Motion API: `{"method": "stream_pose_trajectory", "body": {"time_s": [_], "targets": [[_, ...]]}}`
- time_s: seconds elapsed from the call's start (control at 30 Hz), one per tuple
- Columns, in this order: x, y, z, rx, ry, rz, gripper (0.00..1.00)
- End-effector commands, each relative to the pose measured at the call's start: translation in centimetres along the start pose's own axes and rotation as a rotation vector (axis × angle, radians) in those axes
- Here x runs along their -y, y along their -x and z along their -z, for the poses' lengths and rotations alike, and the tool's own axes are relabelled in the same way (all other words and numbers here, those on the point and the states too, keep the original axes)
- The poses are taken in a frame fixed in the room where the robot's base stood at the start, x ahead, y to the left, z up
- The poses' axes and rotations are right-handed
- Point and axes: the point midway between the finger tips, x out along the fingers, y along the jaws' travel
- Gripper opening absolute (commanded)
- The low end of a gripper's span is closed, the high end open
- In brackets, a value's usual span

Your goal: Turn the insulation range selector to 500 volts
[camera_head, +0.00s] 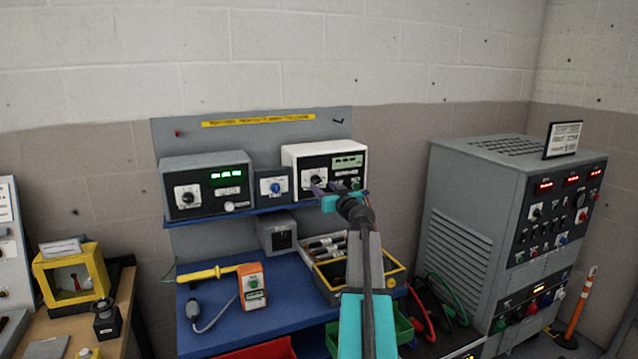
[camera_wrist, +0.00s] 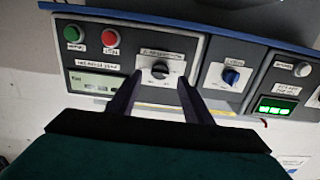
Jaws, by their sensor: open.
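The insulation range selector (camera_head: 316,180) is a dark rotary knob on a white plate, on the front of a white-cased tester (camera_head: 325,152) on the shelf. In the wrist view the knob (camera_wrist: 160,69) shows a pale pointer mark; its scale labels are too small to read. My gripper (camera_head: 327,188) is in front of the tester's face. In the wrist view its two dark fingers (camera_wrist: 160,82) are open, one on each side of the knob, with nothing between them touching it visibly. I cannot tell how far the fingertips are from the panel.
The tester also has a display (camera_wrist: 95,83), a red button (camera_wrist: 110,37) and a green button (camera_wrist: 74,33). A blue-knob box (camera_head: 271,186) and a grey instrument (camera_head: 207,185) stand left. A grey cabinet (camera_head: 470,215) stands right. Tools lie on the blue bench below.

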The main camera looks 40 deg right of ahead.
Motion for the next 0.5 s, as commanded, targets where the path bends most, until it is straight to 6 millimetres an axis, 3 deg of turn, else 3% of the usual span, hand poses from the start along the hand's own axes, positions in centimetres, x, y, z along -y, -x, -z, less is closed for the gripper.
{"method": "stream_pose_trajectory", "body": {"time_s": [0.2,0.5], "targets": [[0.1,-2.5,0.2,0.001,-0.001,0.002,0.46],[0.1,-4.3,0.1,0.000,-0.001,0.001,0.46]]}}
